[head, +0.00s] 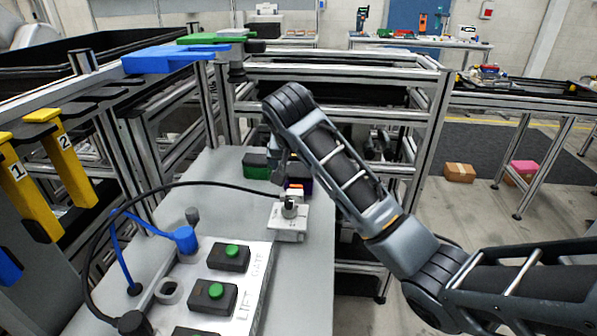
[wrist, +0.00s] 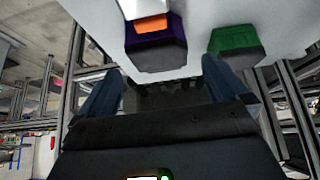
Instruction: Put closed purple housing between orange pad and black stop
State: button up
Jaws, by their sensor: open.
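The purple housing (wrist: 173,35) shows in the wrist view as a purple block with a dark grey part, on the pale table. I cannot pick out the black stop with certainty.
A green block (wrist: 236,40) with a dark part lies beside the purple housing; it also shows in the head view (head: 256,164). The white fixture (head: 288,222) with a black cable stands nearer. A panel with green buttons (head: 229,257) and blue clamp (head: 186,239) fill the table front.

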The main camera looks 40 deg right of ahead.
jog(key=shift+v, duration=2.75)
jog(key=shift+d, duration=0.1)
jog(key=shift+c, duration=0.2)
